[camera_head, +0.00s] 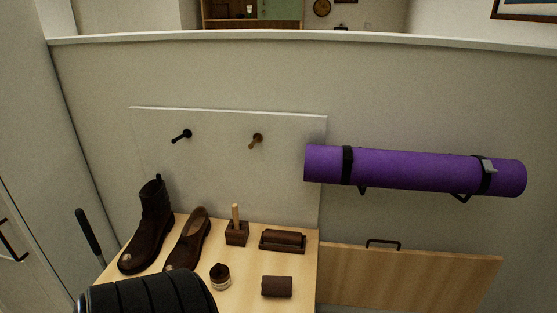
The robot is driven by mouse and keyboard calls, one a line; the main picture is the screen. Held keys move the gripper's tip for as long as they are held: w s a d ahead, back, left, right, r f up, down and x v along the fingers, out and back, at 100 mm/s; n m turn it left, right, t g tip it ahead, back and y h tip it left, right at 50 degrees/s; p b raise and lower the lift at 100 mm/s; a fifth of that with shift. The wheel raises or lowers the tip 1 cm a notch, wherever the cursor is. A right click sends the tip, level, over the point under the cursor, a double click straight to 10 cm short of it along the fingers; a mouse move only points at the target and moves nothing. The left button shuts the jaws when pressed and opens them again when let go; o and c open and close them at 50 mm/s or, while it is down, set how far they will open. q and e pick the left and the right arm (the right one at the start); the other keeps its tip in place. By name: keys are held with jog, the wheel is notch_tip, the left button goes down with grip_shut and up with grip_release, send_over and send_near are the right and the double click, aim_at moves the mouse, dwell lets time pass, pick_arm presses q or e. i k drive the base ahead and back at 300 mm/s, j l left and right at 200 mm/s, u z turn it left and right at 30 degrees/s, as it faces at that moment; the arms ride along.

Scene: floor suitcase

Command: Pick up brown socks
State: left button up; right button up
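A small dark brown rolled bundle (277,286), which looks like the brown socks, lies on the light wood bench top (245,280) near its right front. It sits apart from the other things on the bench. Neither of my grippers shows in the head view, so I cannot see whether they are open or shut.
A dark boot (152,228), a brown shoe (190,240), a small jar (220,276), a block with a wooden handle (236,230) and a brush-like brown box (282,240) share the bench. A ribbed black shape (150,296) covers its front left. A purple rolled mat (410,170) hangs at right.

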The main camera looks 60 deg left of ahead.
aim_at(270, 285)
jog(key=u, duration=1.75)
